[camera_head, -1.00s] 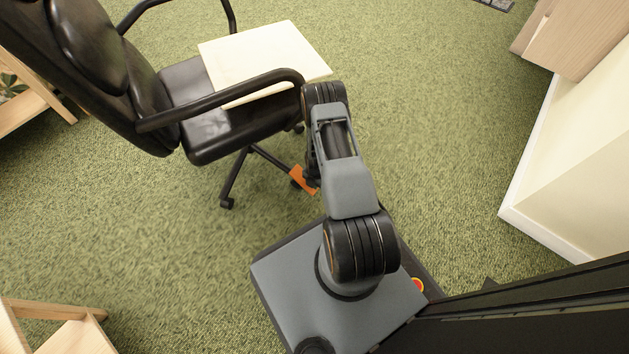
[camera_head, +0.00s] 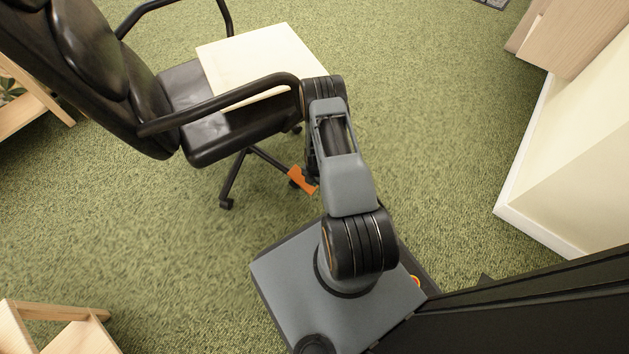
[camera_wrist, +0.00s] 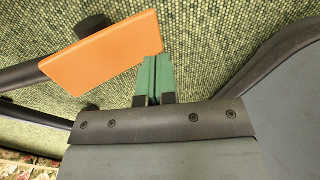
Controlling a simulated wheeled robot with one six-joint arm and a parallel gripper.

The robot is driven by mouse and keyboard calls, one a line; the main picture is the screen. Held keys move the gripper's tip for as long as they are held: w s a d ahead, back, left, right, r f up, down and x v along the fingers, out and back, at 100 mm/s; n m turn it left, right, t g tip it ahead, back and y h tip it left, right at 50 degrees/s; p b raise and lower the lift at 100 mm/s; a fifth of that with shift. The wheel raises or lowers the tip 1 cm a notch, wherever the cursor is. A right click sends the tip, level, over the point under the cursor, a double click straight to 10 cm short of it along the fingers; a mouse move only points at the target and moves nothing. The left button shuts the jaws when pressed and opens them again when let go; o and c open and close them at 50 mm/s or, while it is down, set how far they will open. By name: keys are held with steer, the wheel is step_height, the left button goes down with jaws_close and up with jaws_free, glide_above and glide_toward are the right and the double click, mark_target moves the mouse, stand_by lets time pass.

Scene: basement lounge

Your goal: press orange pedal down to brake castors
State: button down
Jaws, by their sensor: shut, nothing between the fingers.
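The orange pedal (camera_head: 302,180) sits low at the end of a leg of the black office chair (camera_head: 225,120). In the wrist view the pedal (camera_wrist: 100,55) is a flat orange plate, tilted, at the upper left. My gripper (camera_wrist: 153,62) is shut and empty, its green fingertips overlapping the pedal's right end in the picture. I cannot tell whether they touch it. In the head view my arm hides most of the gripper. Dark castors (camera_wrist: 92,25) show beside the pedal in the wrist view.
Wooden furniture stands at the lower left (camera_head: 55,325) and upper right (camera_head: 570,40). A cream wall (camera_head: 575,160) is at right. Green carpet (camera_head: 430,130) is clear between the chair and wall.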

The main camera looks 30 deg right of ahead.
steer(key=s+d+r+p, duration=0.2)
steer(key=s+r+p, duration=0.3)
steer(key=r, duration=0.6)
steer(key=shift+s+d, duration=0.2)
steer(key=shift+s, duration=0.2)
